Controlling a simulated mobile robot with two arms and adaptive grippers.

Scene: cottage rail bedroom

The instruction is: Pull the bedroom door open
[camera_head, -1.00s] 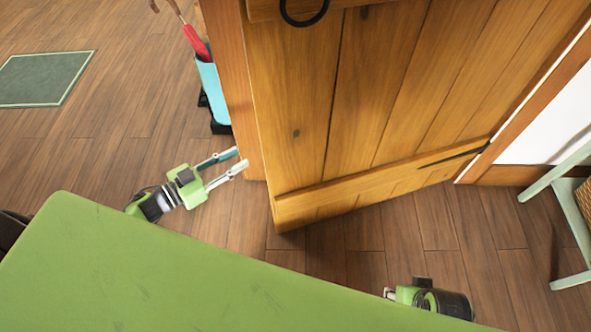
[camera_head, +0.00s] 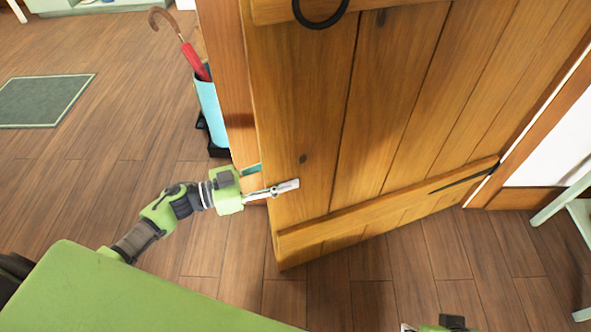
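The wooden bedroom door (camera_head: 400,110) stands ajar, with its free edge on the left and its hinge side on the right. A black ring handle (camera_head: 320,12) is at the top of the view. My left gripper (camera_head: 271,178) is at the door's free edge, well below the ring. Its fingers are apart: one lies in front of the door face, the other shows on the far side of the edge, partly hidden. I cannot tell whether they touch the wood. My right gripper (camera_head: 440,326) is cut off at the bottom edge, so its fingers cannot be judged.
A turquoise umbrella stand (camera_head: 210,108) with a red umbrella (camera_head: 193,60) is beyond the door post (camera_head: 222,75). A dark green mat (camera_head: 45,100) lies at the left. A pale green chair or stool (camera_head: 565,205) is at the right. The floor below the door is clear.

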